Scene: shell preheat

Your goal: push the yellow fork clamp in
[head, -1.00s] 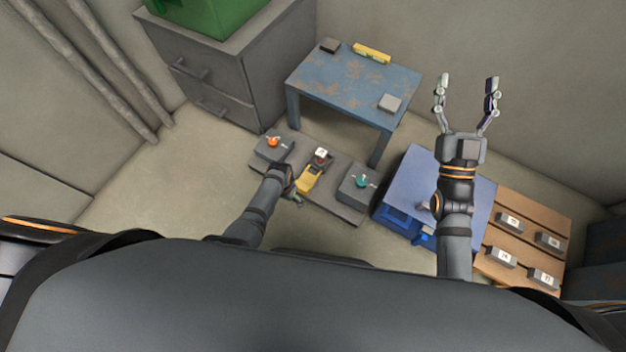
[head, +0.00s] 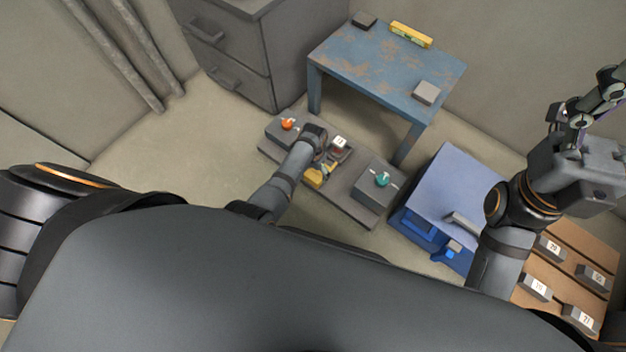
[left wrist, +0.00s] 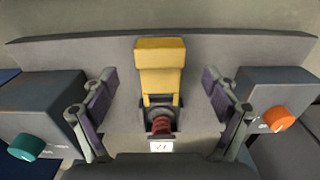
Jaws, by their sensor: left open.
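The yellow fork clamp (left wrist: 160,68) stands out in the left wrist view, with a wide block and two prongs. Its prongs reach to either side of a dark red ribbed part (left wrist: 160,121), beside a white label (left wrist: 161,147). In the head view the clamp (head: 314,178) is partly hidden by my left arm. My left gripper (left wrist: 158,88) is open, one finger on each side of the clamp, with gaps between. In the head view my left gripper (head: 322,150) is over the fixture, its fingers mostly hidden. My right gripper (head: 592,105) is raised at the right, its fingers partly cut off.
The grey base (head: 345,206) carries a box with an orange knob (head: 288,124) and one with a teal knob (head: 382,179). A blue table (head: 385,65) stands behind. A blue box (head: 450,185) and a wooden rack (head: 560,270) with labelled blocks stand to the right.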

